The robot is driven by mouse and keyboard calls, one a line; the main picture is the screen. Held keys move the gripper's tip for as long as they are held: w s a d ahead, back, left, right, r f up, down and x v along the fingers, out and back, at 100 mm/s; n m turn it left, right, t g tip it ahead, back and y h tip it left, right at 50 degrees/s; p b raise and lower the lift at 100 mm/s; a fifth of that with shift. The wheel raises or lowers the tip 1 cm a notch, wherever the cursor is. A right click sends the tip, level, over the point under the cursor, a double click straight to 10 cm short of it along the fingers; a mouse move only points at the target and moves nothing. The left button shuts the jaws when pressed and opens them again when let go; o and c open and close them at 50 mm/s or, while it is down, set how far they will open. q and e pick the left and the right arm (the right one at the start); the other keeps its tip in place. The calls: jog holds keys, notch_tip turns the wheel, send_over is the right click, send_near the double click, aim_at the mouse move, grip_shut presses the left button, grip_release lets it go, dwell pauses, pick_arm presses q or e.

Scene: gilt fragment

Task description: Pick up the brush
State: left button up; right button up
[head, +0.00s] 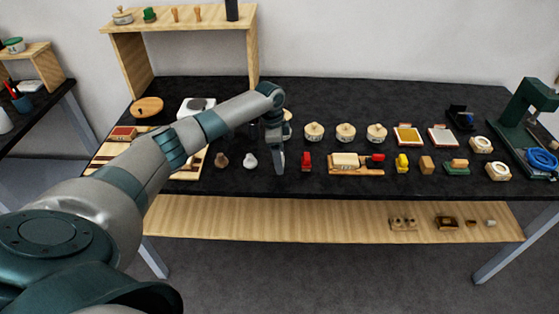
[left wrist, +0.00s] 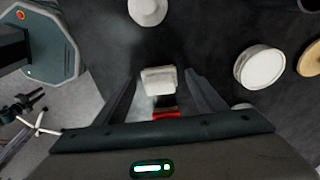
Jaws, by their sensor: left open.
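My left gripper (head: 280,168) is over the front part of the dark table, between a small white object and a red one. In the left wrist view its two fingers (left wrist: 161,76) are open, one on each side of a pale, block-shaped piece (left wrist: 158,82). This piece may be the brush, but I cannot tell for sure. A red part (left wrist: 166,114) shows just below it; I cannot tell whether they are joined. In the head view my gripper hides the pale piece. My right gripper is in neither view.
A white rounded object (head: 250,160) and a red object (head: 306,161) stand close beside the gripper. Lidded pots (head: 314,131) stand behind. A wooden tray with a pale block (head: 345,160) lies to the right. A wooden shelf (head: 180,26) stands at the back left.

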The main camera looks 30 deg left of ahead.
pick_arm(q)
jog(key=c, duration=1.1)
jog(key=shift+r, duration=0.1)
jog(key=shift+r+b, duration=0.3)
jog(key=shift+r, duration=0.05)
jog(key=r+b, duration=0.1)
jog(key=r, duration=0.2)
jog(key=shift+d+r+b, duration=0.15)
jog(key=shift+d+b, duration=0.05)
jog(key=shift+b, duration=0.15)
jog(key=shift+s+d+r+b, duration=0.55)
jog(key=shift+d+r, duration=0.6)
jog(key=shift+d, duration=0.65)
jog(key=shift+s+d+r+b, duration=0.55)
jog(key=shift+d+r, duration=0.6)
jog(key=shift+d, duration=0.65)
jog(key=shift+s+d+r+b, duration=0.5)
jog(key=shift+d+r, duration=0.65)
jog(key=shift+d, duration=0.65)
